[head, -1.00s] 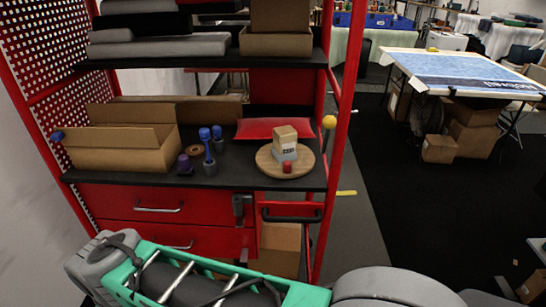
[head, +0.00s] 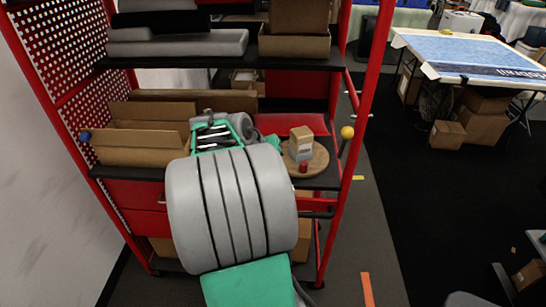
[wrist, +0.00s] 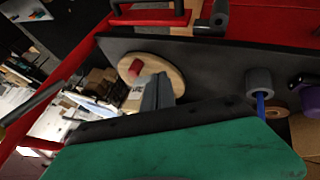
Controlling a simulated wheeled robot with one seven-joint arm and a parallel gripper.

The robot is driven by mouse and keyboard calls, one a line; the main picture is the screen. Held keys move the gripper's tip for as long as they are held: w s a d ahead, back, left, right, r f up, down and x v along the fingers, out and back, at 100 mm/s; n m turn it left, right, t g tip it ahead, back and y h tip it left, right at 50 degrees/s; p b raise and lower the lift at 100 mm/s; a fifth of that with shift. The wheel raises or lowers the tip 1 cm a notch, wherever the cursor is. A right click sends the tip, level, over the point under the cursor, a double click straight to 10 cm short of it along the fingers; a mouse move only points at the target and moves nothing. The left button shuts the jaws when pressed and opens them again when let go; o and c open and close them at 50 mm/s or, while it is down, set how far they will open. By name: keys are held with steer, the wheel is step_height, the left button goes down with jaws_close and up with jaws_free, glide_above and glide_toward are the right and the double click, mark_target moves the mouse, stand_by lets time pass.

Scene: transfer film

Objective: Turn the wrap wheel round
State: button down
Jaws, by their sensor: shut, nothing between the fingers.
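The wrap wheel appears to be the round wooden disc (head: 320,160) lying flat on the dark shelf at its right side. A small carton (head: 301,136) stands on a grey block on the disc, and a red peg (head: 303,167) stands near its front edge. In the wrist view the disc (wrist: 174,66) and the red peg (wrist: 140,68) show just beyond my gripper (wrist: 157,88). Its grey fingers are together, with nothing seen between them, and they cover part of the disc. I cannot tell whether they touch it. My arm hides the fingers in the head view.
An open cardboard box (head: 135,145) stands on the shelf's left. A red tray (head: 293,124) lies behind the disc. A yellow ball on a stick (head: 347,132) is at the right post. A blue-handled grey tool (wrist: 259,82) stands on the shelf. An upper shelf (head: 220,55) is overhead.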

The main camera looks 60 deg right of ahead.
mark_target(302, 168)
steer(key=x, duration=0.4)
steer(key=shift+s+d+f+p, duration=0.2)
steer(key=shift+s+d+p, duration=0.2)
steer(key=shift+s+d, duration=0.4)
steer(key=shift+s+d+f+p, duration=0.2)
steer(key=shift+s+d+p, duration=0.2)
steer(key=shift+s+d, duration=0.35)
steer(key=shift+s+d, duration=0.1)
steer(key=shift+s+d+n+t+b, duration=0.25)
steer(key=shift+s+n+t+b, duration=0.4)
steer(key=shift+s+n, duration=0.35)
steer(key=shift+s+d+n+t+b, duration=0.5)
steer(key=shift+s+n+t, duration=0.3)
steer(key=shift+n, duration=0.4)
steer(key=shift+s+d+b, duration=0.35)
steer(key=shift+s+d, duration=0.05)
steer(key=shift+s, duration=0.05)
steer(key=shift+s+d, duration=0.1)
